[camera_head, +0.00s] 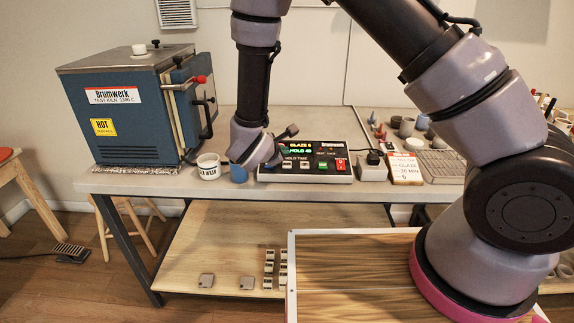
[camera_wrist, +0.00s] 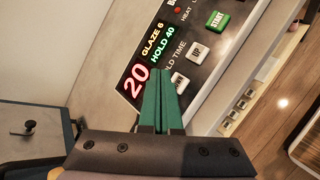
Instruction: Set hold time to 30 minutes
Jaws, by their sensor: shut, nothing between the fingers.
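The dark controller panel (camera_head: 305,176) lies on the bench in the head view. Its display reads GLAZE 6 and HOLD 40 (camera_wrist: 163,45) in the wrist view, beside a large red 20 (camera_wrist: 136,81). Under the words HOLD TIME are a white UP button (camera_wrist: 198,51) and a white DOWN button (camera_wrist: 181,84). The green START button (camera_wrist: 218,21) is further along. My gripper (camera_wrist: 163,84) is shut and empty, its green fingers over the panel by the DOWN button and partly covering it. I cannot tell whether they touch it.
A blue kiln (camera_head: 125,110) stands at the bench's left, with a white cup (camera_head: 208,166) and a blue cup (camera_head: 238,173) between it and the panel. A small box with a knob (camera_head: 372,170) and a written card (camera_head: 405,170) stand right of the panel.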

